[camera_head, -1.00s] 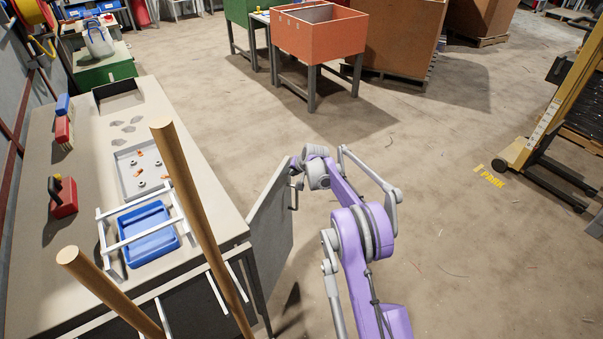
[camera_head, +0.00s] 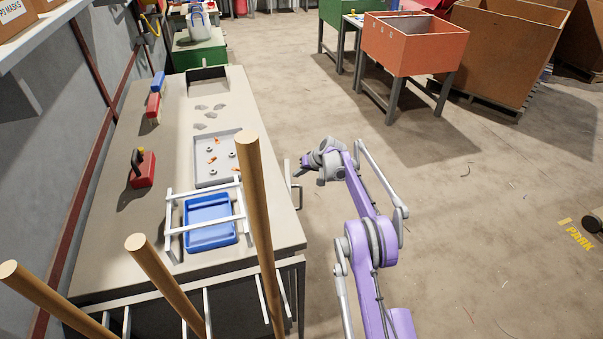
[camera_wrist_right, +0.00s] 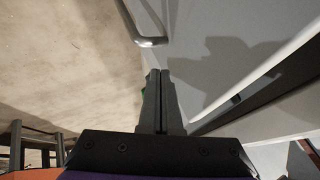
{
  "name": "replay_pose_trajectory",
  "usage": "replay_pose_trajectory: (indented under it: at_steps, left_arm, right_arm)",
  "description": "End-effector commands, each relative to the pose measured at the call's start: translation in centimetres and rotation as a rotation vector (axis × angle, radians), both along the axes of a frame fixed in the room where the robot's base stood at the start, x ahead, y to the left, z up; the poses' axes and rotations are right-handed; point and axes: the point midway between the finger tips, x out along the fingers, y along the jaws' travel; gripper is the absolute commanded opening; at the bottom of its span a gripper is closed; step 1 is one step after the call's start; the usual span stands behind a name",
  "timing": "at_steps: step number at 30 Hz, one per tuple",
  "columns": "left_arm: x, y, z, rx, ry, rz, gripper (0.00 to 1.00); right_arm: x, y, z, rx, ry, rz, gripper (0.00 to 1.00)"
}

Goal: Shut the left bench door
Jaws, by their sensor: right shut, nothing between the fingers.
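The left bench door (camera_head: 288,171) shows in the head view only as a narrow grey strip beside the bench's right edge, with its bar handle (camera_head: 297,188). In the right wrist view the grey door panel (camera_wrist_right: 205,45) is close, and the curved metal handle (camera_wrist_right: 150,41) is ahead of the fingers. A dark strip runs beside the panel; I cannot tell whether the door is fully closed. My right gripper (camera_head: 302,172) is shut and empty beside the door; its fingers (camera_wrist_right: 163,88) point along the panel. Contact is unclear. My left gripper is out of view.
The bench (camera_head: 150,225) carries a blue tray (camera_head: 209,236), a white rack (camera_head: 171,222), a grey parts tray (camera_head: 203,178) and red and blue tools. Wooden poles (camera_head: 255,200) rise at its front. An orange bin (camera_head: 412,45) stands behind. The floor right of my arm is open.

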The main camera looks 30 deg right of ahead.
Motion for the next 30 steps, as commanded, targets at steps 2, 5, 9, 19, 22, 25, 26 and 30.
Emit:
replay_pose_trajectory:
  at_steps: [2, 5, 9, 19, 22, 25, 26, 30]
  left_arm:
    - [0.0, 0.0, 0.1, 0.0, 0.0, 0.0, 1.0]
    - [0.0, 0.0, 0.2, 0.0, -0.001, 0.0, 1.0]
    - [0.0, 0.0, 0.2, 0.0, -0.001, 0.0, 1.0]
    - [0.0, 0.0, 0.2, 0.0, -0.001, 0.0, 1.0]
    - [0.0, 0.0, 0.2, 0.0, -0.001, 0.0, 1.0]
    - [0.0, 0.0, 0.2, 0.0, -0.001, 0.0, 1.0]
    - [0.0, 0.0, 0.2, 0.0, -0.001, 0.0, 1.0]
    - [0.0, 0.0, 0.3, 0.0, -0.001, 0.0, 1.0]
  right_arm:
    - [0.6, 1.1, 0.1, 0.0, 0.0, 0.007, 0.0]
    - [1.2, 2.1, 0.0, -0.001, 0.0, 0.003, 0.0]
    - [1.7, 3.1, 0.0, -0.001, 0.0, 0.0, 0.0]
    - [2.0, 3.8, 0.0, -0.001, 0.0, -0.003, 0.0]
    - [2.0, 3.7, 0.0, -0.001, 0.0, -0.003, 0.0]
    - [2.0, 3.7, 0.0, -0.001, 0.0, -0.003, 0.0]
    - [2.0, 3.7, 0.0, -0.001, 0.0, -0.003, 0.0]
    - [1.8, 3.6, 0.3, 0.0, 0.001, -0.004, 0.0]
